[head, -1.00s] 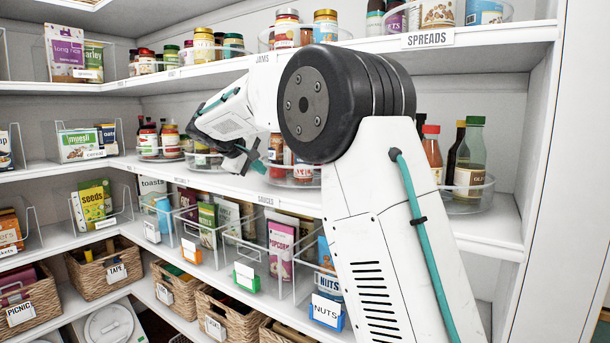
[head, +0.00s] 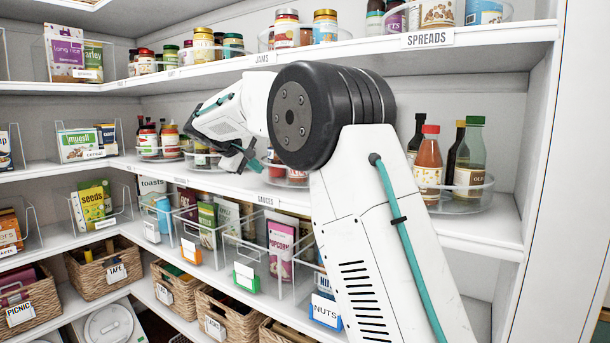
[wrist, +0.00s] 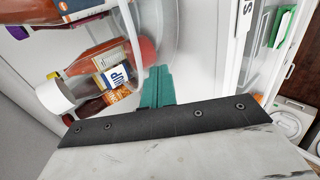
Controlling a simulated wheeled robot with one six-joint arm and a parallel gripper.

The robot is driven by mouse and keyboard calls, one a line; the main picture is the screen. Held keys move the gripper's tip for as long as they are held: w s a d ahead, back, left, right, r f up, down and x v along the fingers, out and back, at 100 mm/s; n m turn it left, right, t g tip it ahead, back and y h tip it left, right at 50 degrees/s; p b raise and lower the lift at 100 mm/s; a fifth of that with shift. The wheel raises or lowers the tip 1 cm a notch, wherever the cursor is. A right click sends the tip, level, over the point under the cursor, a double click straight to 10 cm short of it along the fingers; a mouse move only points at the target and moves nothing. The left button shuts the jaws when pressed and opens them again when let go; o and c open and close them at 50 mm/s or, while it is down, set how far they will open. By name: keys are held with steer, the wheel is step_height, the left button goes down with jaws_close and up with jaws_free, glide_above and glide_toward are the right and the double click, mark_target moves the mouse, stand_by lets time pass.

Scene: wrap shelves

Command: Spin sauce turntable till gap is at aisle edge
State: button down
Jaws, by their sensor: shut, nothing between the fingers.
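The sauce turntable (head: 285,182) is a clear round tray on the middle shelf, above the SAUCES label (head: 266,201). My arm hides much of it in the head view, and I cannot tell where its gap is. In the wrist view its clear rim (wrist: 137,45) curves past several containers, including a red bottle with a white cap (wrist: 52,96). My gripper (head: 257,165) is at the shelf front, just left of the turntable. Its teal fingers (wrist: 157,88) are shut and empty, close beside the rim in the wrist view. I cannot tell whether they touch it.
Another clear turntable (head: 465,205) with several bottles stands to the right, behind my arm. Jars on a clear tray (head: 160,153) stand to the left. The upper shelf (head: 460,38) hangs above my arm. Clear bins and baskets (head: 225,315) fill the shelves below.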

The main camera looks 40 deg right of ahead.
steer(key=shift+w+a, duration=0.2)
steer(key=shift+a, duration=0.65)
steer(key=shift+w+a, duration=0.15)
steer(key=shift+a, duration=0.7)
steer(key=v, duration=0.7)
steer(key=shift+a+r, duration=0.25)
steer(key=shift+s, duration=0.1)
